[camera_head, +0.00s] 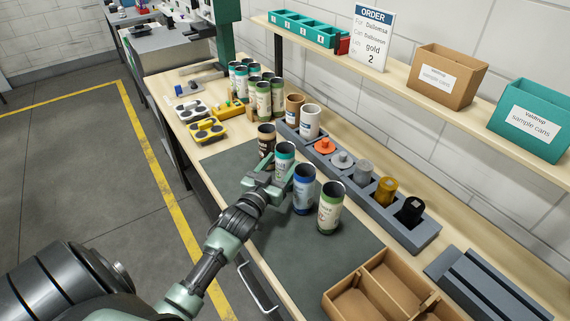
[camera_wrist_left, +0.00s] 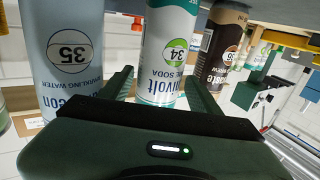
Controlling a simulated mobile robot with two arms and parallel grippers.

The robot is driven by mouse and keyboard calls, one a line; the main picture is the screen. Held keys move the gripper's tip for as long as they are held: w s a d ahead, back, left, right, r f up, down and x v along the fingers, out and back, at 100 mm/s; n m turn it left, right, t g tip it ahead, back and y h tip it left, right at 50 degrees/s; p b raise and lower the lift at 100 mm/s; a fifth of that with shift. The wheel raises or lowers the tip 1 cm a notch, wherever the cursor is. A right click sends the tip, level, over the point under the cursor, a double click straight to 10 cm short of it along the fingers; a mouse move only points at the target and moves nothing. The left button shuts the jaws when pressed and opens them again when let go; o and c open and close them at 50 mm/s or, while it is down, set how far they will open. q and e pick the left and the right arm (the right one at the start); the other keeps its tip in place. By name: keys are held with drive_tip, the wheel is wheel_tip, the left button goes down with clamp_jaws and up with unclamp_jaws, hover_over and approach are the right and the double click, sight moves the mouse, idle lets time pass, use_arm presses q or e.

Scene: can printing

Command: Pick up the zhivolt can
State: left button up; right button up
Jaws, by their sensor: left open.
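The zhivolt can is white with a teal top and a green round mark reading 34. In the head view the zhivolt can (camera_head: 285,153) stands upright on the dark mat (camera_head: 283,240), in a row of cans. My right gripper is not in view.
A brown can (camera_head: 266,140) stands behind the zhivolt can; a blue can (camera_head: 304,190) and a white-green can (camera_head: 330,209) stand in front. A grey holder (camera_head: 425,232) with colored pots lies to the right. A cardboard divided box (camera_head: 345,298) is at the near edge.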

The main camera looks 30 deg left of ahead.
use_arm(q)
drive_tip(key=w, duration=0.3)
drive_tip(key=shift+a, duration=0.15)
drive_tip(key=c, duration=1.1)
drive_tip(key=shift+o, duration=0.2)
